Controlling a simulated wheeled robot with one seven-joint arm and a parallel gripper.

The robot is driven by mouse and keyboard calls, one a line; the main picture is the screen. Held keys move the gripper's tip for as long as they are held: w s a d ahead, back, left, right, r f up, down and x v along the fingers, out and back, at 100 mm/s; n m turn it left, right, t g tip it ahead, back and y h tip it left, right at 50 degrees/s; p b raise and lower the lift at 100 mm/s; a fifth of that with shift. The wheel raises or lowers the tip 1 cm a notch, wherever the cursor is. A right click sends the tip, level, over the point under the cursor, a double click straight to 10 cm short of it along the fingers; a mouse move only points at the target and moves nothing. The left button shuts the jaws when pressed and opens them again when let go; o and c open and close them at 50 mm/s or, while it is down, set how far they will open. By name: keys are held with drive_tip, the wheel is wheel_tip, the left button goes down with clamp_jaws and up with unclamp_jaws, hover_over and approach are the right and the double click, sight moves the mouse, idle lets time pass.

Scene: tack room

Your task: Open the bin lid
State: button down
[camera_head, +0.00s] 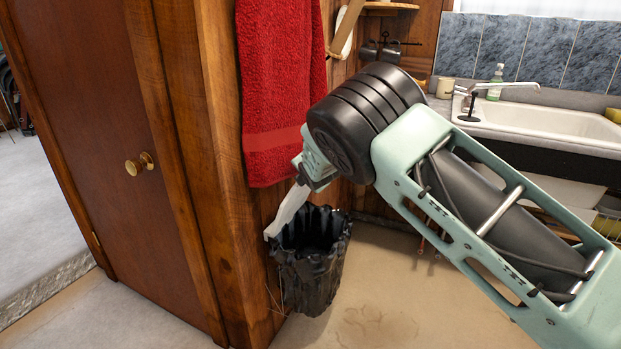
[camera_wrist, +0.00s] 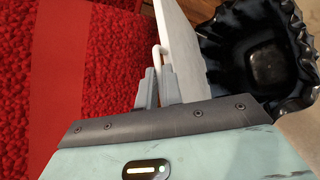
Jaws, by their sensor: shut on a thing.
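The bin (camera_head: 318,285) stands on the floor by the wooden wall, lined with a crinkled black bag. Its white lid (camera_head: 287,212) stands steeply tilted up at the bin's left side, and the bin's mouth is uncovered. My gripper (camera_head: 303,181) is above the lid at its upper end. In the wrist view, my gripper's fingers (camera_wrist: 157,86) are shut on the thin white handle (camera_wrist: 157,52) on the face of the lid (camera_wrist: 183,45). The open black bag (camera_wrist: 262,60) shows to the right of the lid, with its inside visible and looking empty.
A red towel (camera_head: 277,80) hangs just behind my gripper and fills the left of the wrist view. A wooden cabinet with a brass knob (camera_head: 140,164) stands at left. A sink (camera_head: 545,120) is at the right. The floor (camera_head: 420,300) right of the bin is clear.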

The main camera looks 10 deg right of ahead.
drive_tip(key=shift+w+a+r, duration=0.15)
drive_tip(key=shift+a, duration=0.15)
drive_tip(key=c, duration=1.5)
unclamp_jaws()
drive_tip(key=shift+c, duration=0.2)
drive_tip(key=v, duration=1.7)
drive_tip(key=shift+b, duration=0.4)
drive_tip(key=shift+r, duration=0.1)
